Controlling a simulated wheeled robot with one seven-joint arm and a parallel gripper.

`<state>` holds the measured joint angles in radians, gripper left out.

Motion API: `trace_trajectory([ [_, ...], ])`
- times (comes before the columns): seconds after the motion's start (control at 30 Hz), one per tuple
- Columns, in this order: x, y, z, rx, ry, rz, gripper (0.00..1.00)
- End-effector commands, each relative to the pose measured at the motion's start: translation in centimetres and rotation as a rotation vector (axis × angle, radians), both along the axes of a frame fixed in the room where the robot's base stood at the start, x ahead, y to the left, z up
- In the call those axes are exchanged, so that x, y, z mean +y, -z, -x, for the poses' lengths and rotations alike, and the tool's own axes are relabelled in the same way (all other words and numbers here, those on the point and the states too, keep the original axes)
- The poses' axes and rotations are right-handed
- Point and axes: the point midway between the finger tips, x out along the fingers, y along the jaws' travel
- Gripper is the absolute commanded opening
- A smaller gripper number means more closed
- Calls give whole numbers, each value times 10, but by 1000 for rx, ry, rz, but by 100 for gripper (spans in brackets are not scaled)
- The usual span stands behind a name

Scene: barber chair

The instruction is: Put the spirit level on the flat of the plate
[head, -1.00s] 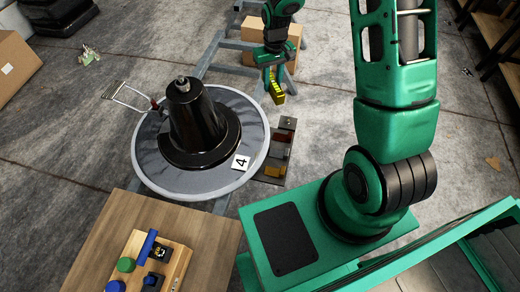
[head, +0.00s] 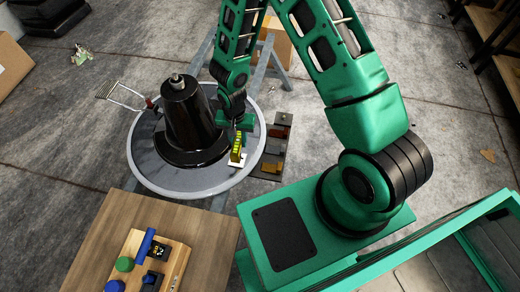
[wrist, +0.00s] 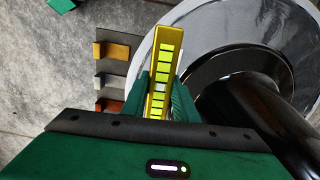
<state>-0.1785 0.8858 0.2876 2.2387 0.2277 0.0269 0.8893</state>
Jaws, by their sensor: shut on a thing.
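The spirit level is a yellow bar (head: 236,150) with bright green segments along it. My gripper (head: 238,138) is shut on it and holds it over the right part of the round grey plate (head: 165,184). In the wrist view the level (wrist: 162,75) points away from me between the two green fingers (wrist: 160,95). The plate (wrist: 205,40) lies below and to its right there. I cannot tell whether the level touches the plate. The white card marked 4 seen earlier is mostly hidden behind the level and gripper.
A black cone-shaped body (head: 188,115) stands on the plate, close left of my gripper. A dark rack with orange and red-brown blocks (head: 271,155) is right of the plate. A wooden table (head: 190,225) with a board of knobs is in front.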

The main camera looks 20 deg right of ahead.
Motion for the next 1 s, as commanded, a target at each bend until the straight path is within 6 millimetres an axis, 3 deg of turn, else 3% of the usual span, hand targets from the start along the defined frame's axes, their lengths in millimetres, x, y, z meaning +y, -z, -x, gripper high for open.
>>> trace_trajectory([
  [0.13,10,12,13,0,43,-1,0],
  [0.23,4,18,12,0,56,-1,0],
  [0.7,-78,71,-18,1,58,-3,0],
  [1.0,-98,85,-27,-1,54,-3,0],
])
